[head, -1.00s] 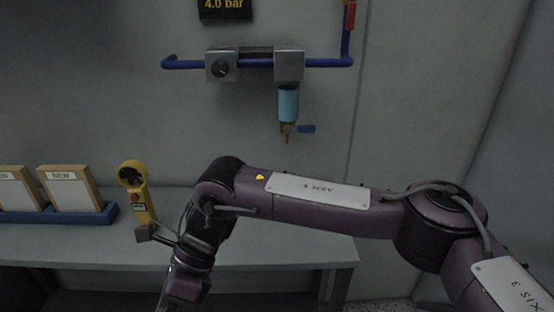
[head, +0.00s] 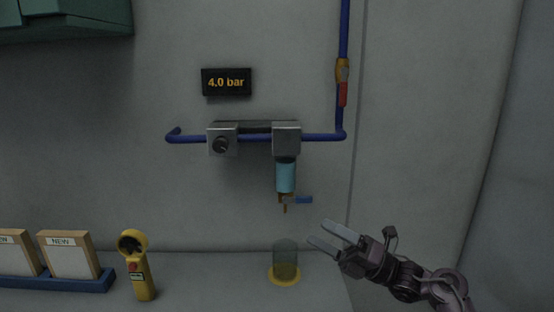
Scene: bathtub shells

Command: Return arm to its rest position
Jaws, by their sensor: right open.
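My right gripper (head: 333,236) is at the lower right in the head view, with its two fingers apart and nothing between them. It points left, above and to the right of a clear beaker (head: 286,252) with some dark liquid low in it. The arm behind it runs down to the lower right edge. My left gripper is not in view.
The beaker stands on a yellow ring (head: 284,281) on the grey bench (head: 205,280). Above hang a blue filter bowl (head: 286,176) and blue pipe (head: 305,137).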

